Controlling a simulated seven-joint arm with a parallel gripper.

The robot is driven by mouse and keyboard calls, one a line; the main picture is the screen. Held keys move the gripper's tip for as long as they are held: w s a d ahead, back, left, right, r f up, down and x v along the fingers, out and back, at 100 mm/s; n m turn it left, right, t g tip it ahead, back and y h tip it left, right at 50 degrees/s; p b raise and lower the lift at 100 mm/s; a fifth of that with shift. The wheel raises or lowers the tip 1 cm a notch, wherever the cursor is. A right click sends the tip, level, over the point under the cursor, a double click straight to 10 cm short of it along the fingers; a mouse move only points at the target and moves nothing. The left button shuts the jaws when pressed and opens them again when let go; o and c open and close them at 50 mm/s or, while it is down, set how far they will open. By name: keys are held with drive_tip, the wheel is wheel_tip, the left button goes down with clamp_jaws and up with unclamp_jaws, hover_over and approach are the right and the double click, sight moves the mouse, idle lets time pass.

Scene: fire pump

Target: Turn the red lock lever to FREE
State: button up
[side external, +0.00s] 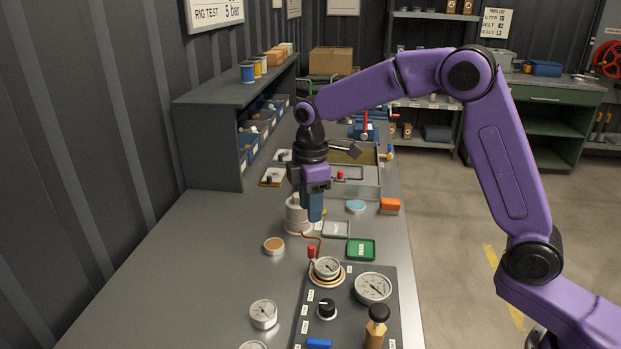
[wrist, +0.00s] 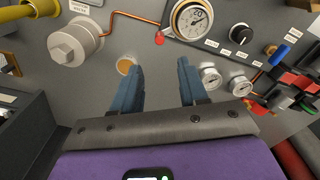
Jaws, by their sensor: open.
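A small red-tipped lever (side external: 311,251) stands at the left edge of a round gauge with a brass-coloured ring (side external: 326,269) on the dark panel. The wrist view shows the red tip (wrist: 159,38) beside the same gauge (wrist: 192,19), above and between my fingertips in the picture. The small labels are too small to read, so I cannot tell which one says FREE. My gripper (side external: 315,217) points down above the bench, behind the lever in the side view and apart from it. The wrist view shows its two blue fingers (wrist: 159,67) spread with nothing between them.
A second gauge (side external: 373,288), a black knob (side external: 326,308) and a wooden-bodied, black-topped handle (side external: 377,325) share the panel (side external: 345,315). A pale cylinder (side external: 297,216) stands near my gripper, with a copper pipe (wrist: 139,18) running from it. The bench's left front is mostly clear.

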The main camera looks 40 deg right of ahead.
wheel_tip(320, 180, up, 6)
idle(0.4)
drive_tip(key=shift+r, duration=0.1)
drive_tip(key=s+f+m, duration=0.1)
drive_tip(key=s, duration=1.7)
drive_tip(key=s+d+f, duration=0.2)
drive_tip(key=s+d, duration=0.2)
drive_tip(key=s, duration=0.4)
drive_tip(key=s+d+f+m, duration=0.1)
drive_tip(key=s+d+f, duration=0.2)
drive_tip(key=s, duration=0.6)
drive_tip(key=shift+d, duration=1)
